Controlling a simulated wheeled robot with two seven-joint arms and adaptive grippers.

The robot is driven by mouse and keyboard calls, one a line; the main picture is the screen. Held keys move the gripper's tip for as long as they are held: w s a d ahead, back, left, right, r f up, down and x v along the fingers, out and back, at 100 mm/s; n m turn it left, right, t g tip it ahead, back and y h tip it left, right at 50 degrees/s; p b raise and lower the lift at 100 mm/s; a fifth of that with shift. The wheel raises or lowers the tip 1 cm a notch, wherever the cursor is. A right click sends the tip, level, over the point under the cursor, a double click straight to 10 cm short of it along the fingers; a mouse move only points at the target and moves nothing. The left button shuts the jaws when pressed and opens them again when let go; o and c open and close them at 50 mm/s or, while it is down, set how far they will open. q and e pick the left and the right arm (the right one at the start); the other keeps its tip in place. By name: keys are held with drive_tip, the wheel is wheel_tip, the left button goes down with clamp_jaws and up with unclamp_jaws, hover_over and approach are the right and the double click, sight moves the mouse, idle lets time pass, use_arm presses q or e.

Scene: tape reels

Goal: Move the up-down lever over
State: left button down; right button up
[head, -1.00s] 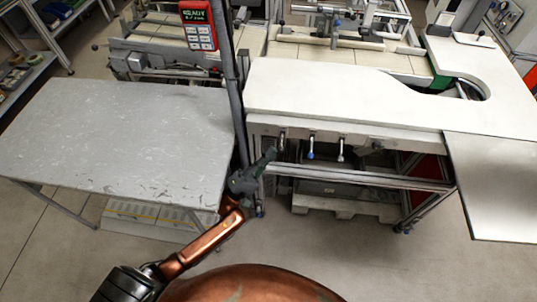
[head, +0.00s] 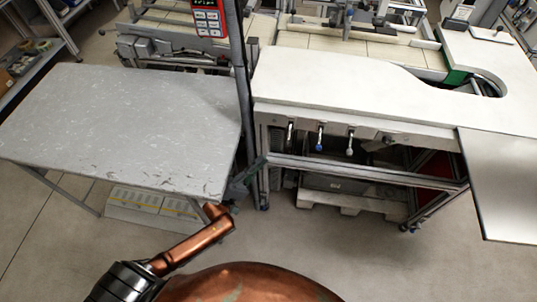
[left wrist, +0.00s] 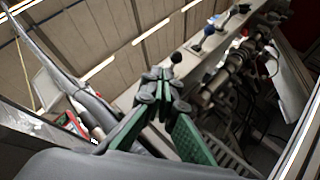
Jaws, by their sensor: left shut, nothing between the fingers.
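A row of small levers hangs under the front edge of the white worktop: a left lever (head: 290,132), a blue-knobbed middle lever (head: 319,139) and a pale-knobbed right lever (head: 350,143). Which one is the up-down lever I cannot tell. My left gripper (head: 262,160) is shut and empty, below and left of the left lever and apart from it. In the left wrist view its green fingers (left wrist: 163,80) are together, with a dark round knob (left wrist: 176,58) just beyond the tips; contact is not clear there. My right gripper is not in view.
A metal rail (head: 365,172) runs below the levers. The floor in front is clear.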

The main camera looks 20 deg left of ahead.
use_arm(q)
drive_tip(key=shift+v, duration=0.85)
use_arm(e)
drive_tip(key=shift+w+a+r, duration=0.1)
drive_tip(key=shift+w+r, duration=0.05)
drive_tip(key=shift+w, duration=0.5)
